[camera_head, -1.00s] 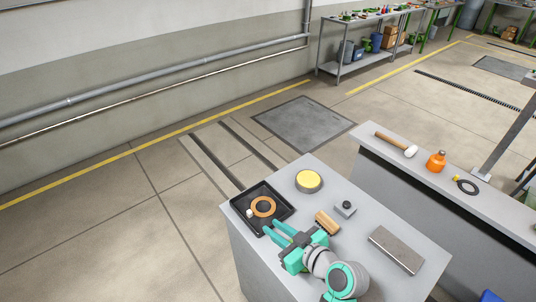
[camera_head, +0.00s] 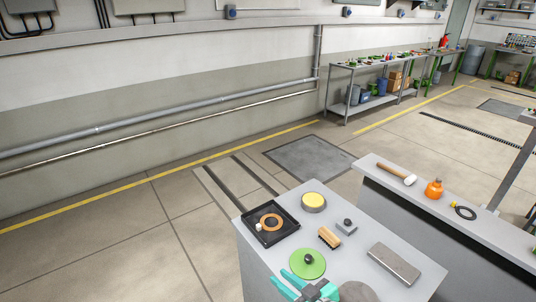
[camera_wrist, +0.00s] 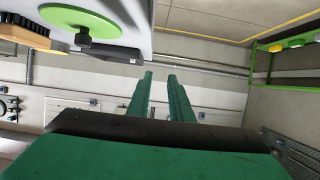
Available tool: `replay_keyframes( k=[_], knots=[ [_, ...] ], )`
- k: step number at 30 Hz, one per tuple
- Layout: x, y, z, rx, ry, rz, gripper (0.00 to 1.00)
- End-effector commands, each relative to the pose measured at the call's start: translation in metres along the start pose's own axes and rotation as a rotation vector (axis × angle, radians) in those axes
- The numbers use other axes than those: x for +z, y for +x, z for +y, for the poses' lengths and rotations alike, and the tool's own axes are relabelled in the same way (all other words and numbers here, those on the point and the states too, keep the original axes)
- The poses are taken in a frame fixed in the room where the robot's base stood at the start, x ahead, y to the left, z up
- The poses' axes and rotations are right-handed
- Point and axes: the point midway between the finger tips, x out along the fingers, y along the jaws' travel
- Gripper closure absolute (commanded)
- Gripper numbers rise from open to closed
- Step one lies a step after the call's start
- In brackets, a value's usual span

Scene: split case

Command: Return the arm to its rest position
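My gripper (camera_head: 279,280) is at the bottom edge of the head view, at the near end of the grey bench (camera_head: 246,258), with only its teal fingers and part of its body showing. In the wrist view its two green fingers (camera_wrist: 160,76) stand apart with empty space between them. A green disc with a black knob (camera_head: 308,264) lies on the bench just beyond the fingers; it also shows upside down at the upper left of the wrist view (camera_wrist: 82,20). Most of the arm is out of view.
A black tray (camera_head: 254,240) holds an orange-brown ring (camera_head: 270,222) and a small white piece. A yellow-topped round tin (camera_head: 313,201), a brush (camera_head: 329,237), a knobbed grey block (camera_head: 346,227) and a metal block (camera_head: 394,263) stand on the bench. A second bench (camera_head: 468,232) is at right.

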Motion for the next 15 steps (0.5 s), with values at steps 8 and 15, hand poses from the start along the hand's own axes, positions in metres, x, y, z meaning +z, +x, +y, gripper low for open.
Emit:
replay_keyframes(
  k=[8,15],
  knots=[
    [0.018,0.005,-0.005,0.044,0.057,-0.004,0.81],
    [0.046,0.008,-0.012,0.118,0.138,-0.010,0.81]
  ],
)
